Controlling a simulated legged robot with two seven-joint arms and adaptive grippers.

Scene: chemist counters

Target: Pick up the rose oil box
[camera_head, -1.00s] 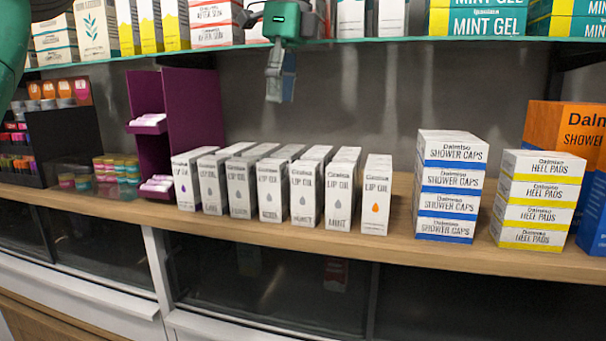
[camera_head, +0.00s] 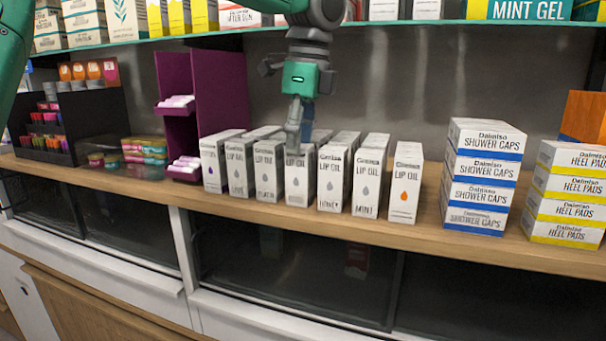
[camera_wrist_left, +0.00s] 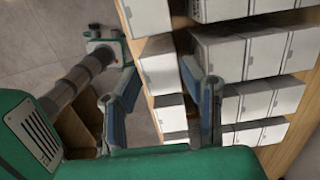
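A row of slim white lip oil boxes stands upright on the wooden counter in the head view. They carry small drop marks, purple at the left end, orange at the right end, greyish between. The flavour words are too small to tell surely which is the rose oil box. My left gripper (camera_head: 298,122) hangs over the front of the fourth box from the left (camera_head: 297,178), its fingers overlapping that box's top in the picture. In the left wrist view its fingers (camera_wrist_left: 163,108) stand apart, with white box tops (camera_wrist_left: 168,112) beyond and between them. My right gripper is out of view.
Neighbouring lip oil boxes (camera_head: 332,182) stand close on both sides. A glass shelf (camera_head: 395,22) with cartons runs above. Shower caps boxes (camera_head: 483,178) and heel pads boxes (camera_head: 568,195) are stacked right; a purple stand (camera_head: 220,90) is left. Bare counter (camera_head: 428,215) shows right of the row.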

